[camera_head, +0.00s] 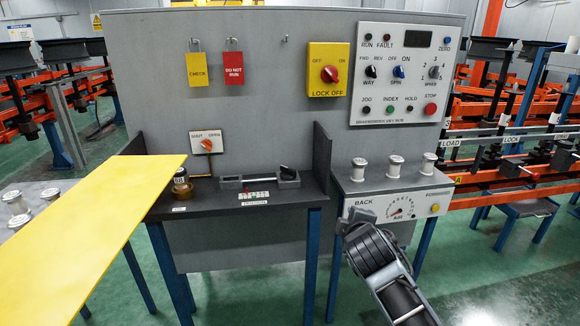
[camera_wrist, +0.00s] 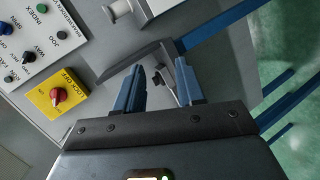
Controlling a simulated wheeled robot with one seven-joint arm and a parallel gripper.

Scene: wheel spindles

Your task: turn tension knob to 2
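A grey fixture (camera_head: 230,182) with a black knob (camera_head: 287,173) lies on the left bench shelf. A small coloured scale and a blurred label that may read TENSION (camera_head: 254,203) are on the bench front below it. A round dial (camera_head: 400,208) with a pointer is on the white front panel of the right bench, beside the word BACK. My gripper (camera_head: 352,218) is at this panel, left of the dial. In the wrist view its blue fingers (camera_wrist: 160,70) are apart, with a small black part and pale panel showing between them. Contact cannot be told.
Several spools (camera_head: 396,166) stand on the right shelf. A control board (camera_head: 405,75) and yellow LOCK OFF switch (camera_head: 328,70) are on the wall above. A dark upright divider (camera_head: 321,155) separates the benches. A yellow panel (camera_head: 100,225) spans the left foreground.

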